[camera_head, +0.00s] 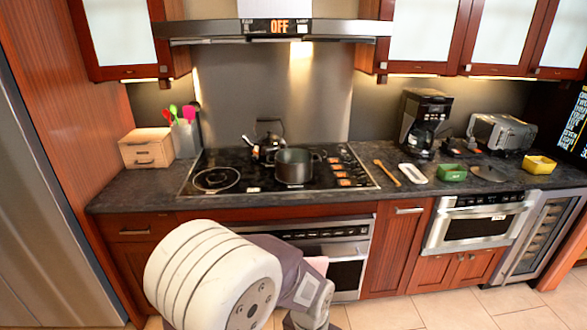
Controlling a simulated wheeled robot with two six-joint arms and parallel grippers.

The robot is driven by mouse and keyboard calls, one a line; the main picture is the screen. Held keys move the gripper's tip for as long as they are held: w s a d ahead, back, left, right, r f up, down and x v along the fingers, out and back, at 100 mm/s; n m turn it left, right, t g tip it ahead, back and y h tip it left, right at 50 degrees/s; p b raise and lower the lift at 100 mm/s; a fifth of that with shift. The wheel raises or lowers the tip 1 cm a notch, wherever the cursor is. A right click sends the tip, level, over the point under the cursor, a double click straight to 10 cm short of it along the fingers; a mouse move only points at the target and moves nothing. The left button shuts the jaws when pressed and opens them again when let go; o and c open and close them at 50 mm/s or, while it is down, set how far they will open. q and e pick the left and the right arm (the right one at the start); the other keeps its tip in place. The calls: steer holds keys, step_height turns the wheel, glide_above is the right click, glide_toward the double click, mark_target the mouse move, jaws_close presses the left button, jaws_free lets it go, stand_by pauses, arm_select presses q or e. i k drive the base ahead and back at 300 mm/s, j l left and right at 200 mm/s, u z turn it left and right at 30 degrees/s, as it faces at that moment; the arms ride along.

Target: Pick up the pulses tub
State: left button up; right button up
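No tub with a readable pulses label shows. Two small open tubs stand on the right part of the dark counter: a green tub (453,173) near the front edge and a yellow tub (539,165) further right. I cannot tell from here which of them, if either, holds pulses. One of my arms, white and grey, crosses the bottom middle of the view, well left of and below both tubs. Its fingers cannot be made out at the bottom edge. My other arm does not show.
A black stovetop (215,181) carries a pot (294,169) and a kettle (267,142). Between the stove and the green tub lie a wooden spoon (387,173) and a white dish (412,173). A coffee maker (424,122) and a toaster (501,133) stand behind.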

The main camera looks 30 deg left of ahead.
mark_target(451, 173)
steer(key=i+z, duration=0.35)
steer(key=i, duration=2.8)
